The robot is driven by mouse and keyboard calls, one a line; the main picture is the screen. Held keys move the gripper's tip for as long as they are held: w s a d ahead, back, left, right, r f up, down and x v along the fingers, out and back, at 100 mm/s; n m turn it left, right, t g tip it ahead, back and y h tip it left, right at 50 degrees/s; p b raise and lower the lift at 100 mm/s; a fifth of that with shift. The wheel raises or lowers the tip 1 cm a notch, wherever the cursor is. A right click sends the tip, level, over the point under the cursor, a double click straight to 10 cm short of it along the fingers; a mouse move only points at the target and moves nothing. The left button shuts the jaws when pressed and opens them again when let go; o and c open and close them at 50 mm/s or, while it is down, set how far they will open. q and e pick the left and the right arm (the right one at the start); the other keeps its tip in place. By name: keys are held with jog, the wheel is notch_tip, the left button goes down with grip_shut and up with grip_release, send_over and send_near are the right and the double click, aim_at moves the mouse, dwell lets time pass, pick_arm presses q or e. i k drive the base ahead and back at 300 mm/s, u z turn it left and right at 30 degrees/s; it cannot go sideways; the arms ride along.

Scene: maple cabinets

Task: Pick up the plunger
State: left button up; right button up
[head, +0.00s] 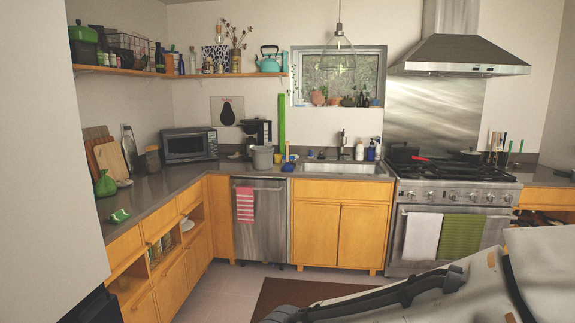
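I cannot make out a plunger for certain in the head view. A small upright yellow stick (287,150) stands on the counter left of the sink, just above a small blue object (288,167). They are too small to tell whether they are one thing or a plunger. Neither of my grippers can be made out in this view.
A grey bucket (262,157) and a coffee maker (257,135) stand left of the sink (331,168). A stove (452,218) stands on the right. A pale surface with a dark curved object (385,296) fills the lower right. Floor (235,290) shows ahead.

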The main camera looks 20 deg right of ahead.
aim_at(286, 168)
jog(key=z, duration=0.3)
jog(key=i, duration=0.85)
jog(key=z, duration=0.8)
jog(key=i, duration=2.9)
jog(key=u, duration=0.1)
jog(key=k, duration=0.4)
jog(key=u, duration=1.05)
jog(key=i, duration=1.55)
jog(key=z, duration=0.3)
